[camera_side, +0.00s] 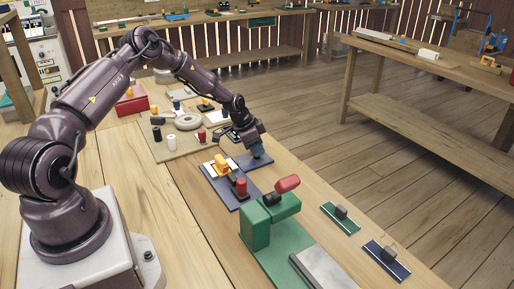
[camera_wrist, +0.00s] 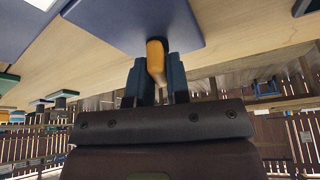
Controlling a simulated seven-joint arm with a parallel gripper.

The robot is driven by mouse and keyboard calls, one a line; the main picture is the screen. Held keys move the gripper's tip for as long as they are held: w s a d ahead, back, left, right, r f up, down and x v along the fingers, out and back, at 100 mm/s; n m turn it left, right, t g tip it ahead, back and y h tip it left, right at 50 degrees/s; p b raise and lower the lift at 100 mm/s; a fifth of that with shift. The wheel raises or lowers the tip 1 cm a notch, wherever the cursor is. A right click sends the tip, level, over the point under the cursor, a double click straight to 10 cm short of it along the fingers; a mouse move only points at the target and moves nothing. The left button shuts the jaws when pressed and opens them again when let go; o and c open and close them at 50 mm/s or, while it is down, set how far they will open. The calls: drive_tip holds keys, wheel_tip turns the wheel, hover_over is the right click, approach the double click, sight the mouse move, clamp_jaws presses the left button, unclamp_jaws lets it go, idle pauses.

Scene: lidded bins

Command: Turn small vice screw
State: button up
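My gripper (camera_side: 256,152) points down at a dark blue plate (camera_side: 238,163) in the side view. In the wrist view, its two fingers (camera_wrist: 157,82) stand apart with an orange handle (camera_wrist: 156,58) between them. The handle stands out from a blue plate (camera_wrist: 135,22). I cannot tell whether the fingers touch it. I cannot tell for certain which part is the small vice screw; the part at my fingertips is hidden in the side view.
A yellow-handled piece (camera_side: 220,164) and a red knob (camera_side: 240,187) stand close left of my gripper. Two small plates (camera_side: 341,217) (camera_side: 387,260) lie at right. Bare wood lies between.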

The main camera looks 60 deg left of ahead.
drive_tip(key=o, duration=0.3)
drive_tip(key=shift+o, duration=0.2)
drive_tip(key=v, duration=1.3)
drive_tip(key=shift+w, duration=0.1)
